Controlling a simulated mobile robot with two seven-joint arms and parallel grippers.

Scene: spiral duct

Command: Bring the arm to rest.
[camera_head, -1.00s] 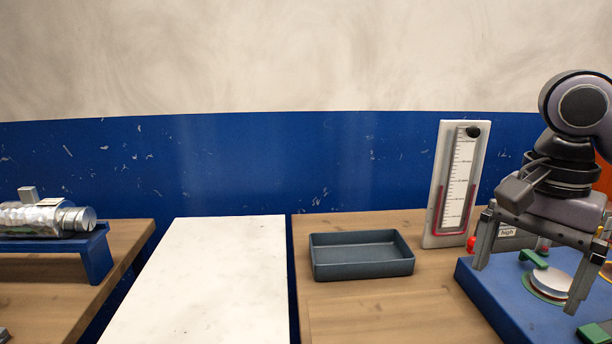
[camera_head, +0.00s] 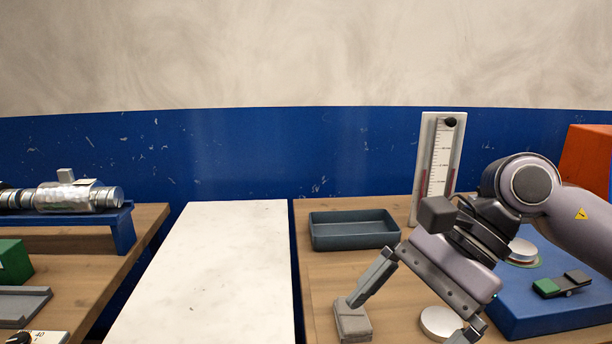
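My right arm comes in from the right, and its gripper (camera_head: 412,321) hangs tilted over the front of the right wooden table. Its two fingers are wide apart, with nothing seen held between them. A pale round disc (camera_head: 440,322) shows between the fingers, lower down, partly hidden by the right finger. My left gripper is not in view.
An empty dark tray (camera_head: 353,243) and an upright gauge (camera_head: 437,165) stand behind the gripper. A blue base (camera_head: 540,318) with a disc and a green-and-dark part is at right. A white table (camera_head: 205,270) is clear. A metal duct (camera_head: 75,197) lies on a blue stand at left.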

